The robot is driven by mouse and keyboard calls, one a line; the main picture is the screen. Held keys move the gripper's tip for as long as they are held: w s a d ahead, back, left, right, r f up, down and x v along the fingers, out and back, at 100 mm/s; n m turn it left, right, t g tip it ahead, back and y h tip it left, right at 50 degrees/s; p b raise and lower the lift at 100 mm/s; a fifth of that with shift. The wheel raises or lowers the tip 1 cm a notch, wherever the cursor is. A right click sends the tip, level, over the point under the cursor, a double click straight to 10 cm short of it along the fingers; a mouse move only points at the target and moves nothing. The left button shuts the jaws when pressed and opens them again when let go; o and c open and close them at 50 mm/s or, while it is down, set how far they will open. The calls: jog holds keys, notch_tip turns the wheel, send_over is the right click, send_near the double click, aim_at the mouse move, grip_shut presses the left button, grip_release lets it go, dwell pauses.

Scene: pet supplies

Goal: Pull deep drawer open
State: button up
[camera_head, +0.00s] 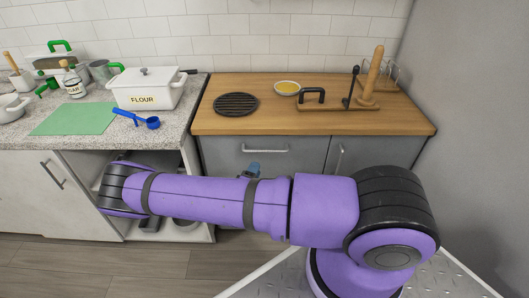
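The grey drawer front (225,158) is below the wooden counter, left of a grey door. It looks shut, and its lower part is hidden behind my purple arm. Its bar handle (265,149) runs across near the top. A small blue-grey piece (253,169) shows just above my arm, below the handle. It may be part of my gripper, but most of it is hidden. I cannot see fingertips or whether they touch anything.
The wooden counter (330,122) holds a black trivet (236,104), a yellow-filled bowl (287,88) and a wooden stand. Left, a stone counter holds a flour box (148,90) and a green mat (75,119). An open shelf unit is below. A grey wall bounds the right.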

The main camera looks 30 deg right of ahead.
aim_at(265, 151)
jog(key=x, duration=1)
jog(key=shift+r, duration=0.1)
grip_shut()
